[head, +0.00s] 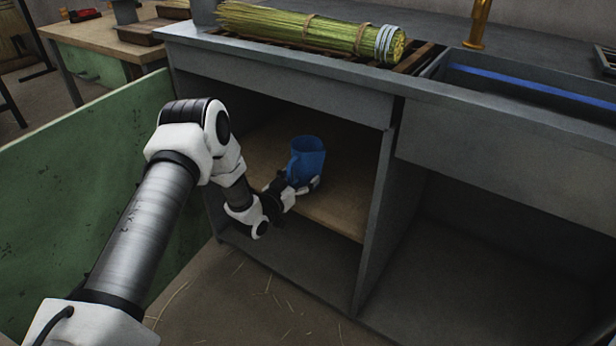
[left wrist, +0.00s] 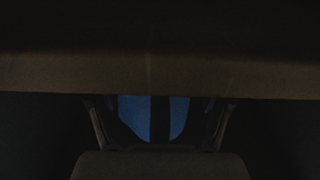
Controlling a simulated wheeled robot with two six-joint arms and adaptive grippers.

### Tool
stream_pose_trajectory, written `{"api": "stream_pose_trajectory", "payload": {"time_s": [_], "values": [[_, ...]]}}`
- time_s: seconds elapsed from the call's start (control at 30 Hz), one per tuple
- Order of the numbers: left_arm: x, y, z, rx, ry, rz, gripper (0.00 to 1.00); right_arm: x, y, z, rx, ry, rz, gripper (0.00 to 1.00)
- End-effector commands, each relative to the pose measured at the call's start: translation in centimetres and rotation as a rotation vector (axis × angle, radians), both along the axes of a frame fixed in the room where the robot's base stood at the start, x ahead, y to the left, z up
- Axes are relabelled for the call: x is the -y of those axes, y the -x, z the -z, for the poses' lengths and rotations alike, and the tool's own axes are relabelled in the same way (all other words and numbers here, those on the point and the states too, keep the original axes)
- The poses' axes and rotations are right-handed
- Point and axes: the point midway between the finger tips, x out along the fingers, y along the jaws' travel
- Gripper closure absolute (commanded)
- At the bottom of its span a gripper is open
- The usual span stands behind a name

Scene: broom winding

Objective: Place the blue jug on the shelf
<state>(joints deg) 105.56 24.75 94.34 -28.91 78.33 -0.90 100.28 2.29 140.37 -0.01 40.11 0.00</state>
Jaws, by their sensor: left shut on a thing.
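The blue jug (head: 308,158) is inside the open cabinet, upright, at the wooden shelf (head: 345,205). My left gripper (head: 305,186) reaches in from the left and is shut on the jug low on its body. I cannot tell whether the jug's base touches the shelf. In the left wrist view, which is very dark, the jug (left wrist: 150,117) shows between the two fingers (left wrist: 160,128). The board's edge (left wrist: 160,84) runs across above it. My right gripper is not in view.
A green door (head: 85,170) stands open at the left. A cabinet divider (head: 378,215) rises right of the shelf. A bundle of broom straw (head: 310,30) lies on the worktop above. An empty lower space is under the shelf. A sink with a brass tap (head: 479,22) is at the right.

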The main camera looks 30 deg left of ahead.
Motion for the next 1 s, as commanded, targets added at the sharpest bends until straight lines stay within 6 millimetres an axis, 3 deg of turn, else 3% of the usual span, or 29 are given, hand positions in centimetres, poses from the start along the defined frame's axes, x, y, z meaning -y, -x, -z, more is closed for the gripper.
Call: {"api": "stream_pose_trajectory", "payload": {"time_s": [0.03,0.27,0.73,0.77,0.8,0.83,1.0], "values": [[0.1,-0.8,0.3,0.006,-0.003,0.002,0.75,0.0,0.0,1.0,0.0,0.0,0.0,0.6],[0.3,-3.5,0.2,0.005,-0.002,0.001,0.75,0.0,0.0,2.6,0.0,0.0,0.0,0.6],[0.3,-3.5,0.8,0.003,-0.001,0.0,0.75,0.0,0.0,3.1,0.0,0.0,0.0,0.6],[0.3,-3.5,0.9,0.001,-0.001,0.0,0.18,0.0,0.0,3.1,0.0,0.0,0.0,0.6],[0.3,-3.5,0.8,0.001,-0.001,0.0,0.04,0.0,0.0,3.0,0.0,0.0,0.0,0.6],[0.3,-3.5,0.8,0.001,-0.001,0.0,0.0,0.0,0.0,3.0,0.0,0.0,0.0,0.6],[0.3,-3.5,0.8,0.001,-0.001,0.0,0.0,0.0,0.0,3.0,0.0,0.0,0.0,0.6]]}}
